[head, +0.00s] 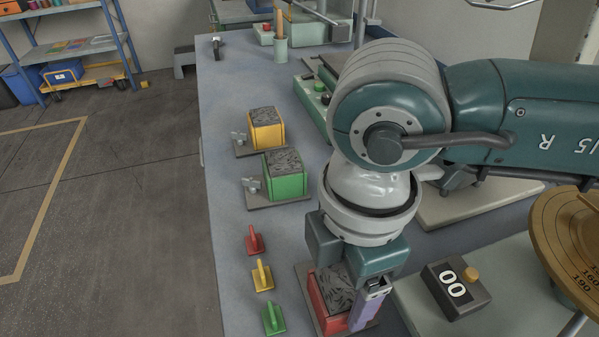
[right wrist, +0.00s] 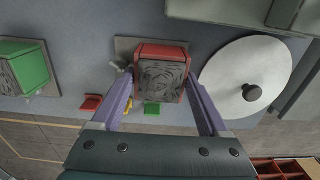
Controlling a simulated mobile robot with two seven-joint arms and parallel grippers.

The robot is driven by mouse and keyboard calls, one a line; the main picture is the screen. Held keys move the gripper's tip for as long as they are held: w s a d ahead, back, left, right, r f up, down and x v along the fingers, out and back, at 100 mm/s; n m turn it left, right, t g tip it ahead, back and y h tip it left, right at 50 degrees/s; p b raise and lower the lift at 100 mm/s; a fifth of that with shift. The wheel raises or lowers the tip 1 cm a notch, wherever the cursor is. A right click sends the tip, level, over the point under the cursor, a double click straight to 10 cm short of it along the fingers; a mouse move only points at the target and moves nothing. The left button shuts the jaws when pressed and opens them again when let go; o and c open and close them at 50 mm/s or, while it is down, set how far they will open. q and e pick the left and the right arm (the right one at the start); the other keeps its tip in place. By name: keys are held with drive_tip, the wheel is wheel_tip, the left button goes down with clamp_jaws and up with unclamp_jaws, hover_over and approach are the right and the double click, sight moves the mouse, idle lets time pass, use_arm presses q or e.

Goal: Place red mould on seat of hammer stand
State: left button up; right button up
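The red mould (head: 325,309), a red box with dark textured sand on top, sits on a grey base plate near the bench's front. It also shows in the right wrist view (right wrist: 163,50). My right gripper (head: 342,298) points down over it. In the right wrist view the gripper's purple fingers (right wrist: 160,82) are spread, one on each side of the mould. A small gap shows on the left; contact on the right cannot be told. I cannot clearly identify the hammer stand or its seat; my right arm hides part of the bench. My left gripper is out of view.
Green (head: 285,178) and yellow (head: 265,132) moulds stand on plates farther back. A counter box (head: 455,290) and brass dial (head: 568,240) are at right.

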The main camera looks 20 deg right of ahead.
clamp_jaws()
idle(0.4)
drive_tip(key=shift+r, duration=0.15)
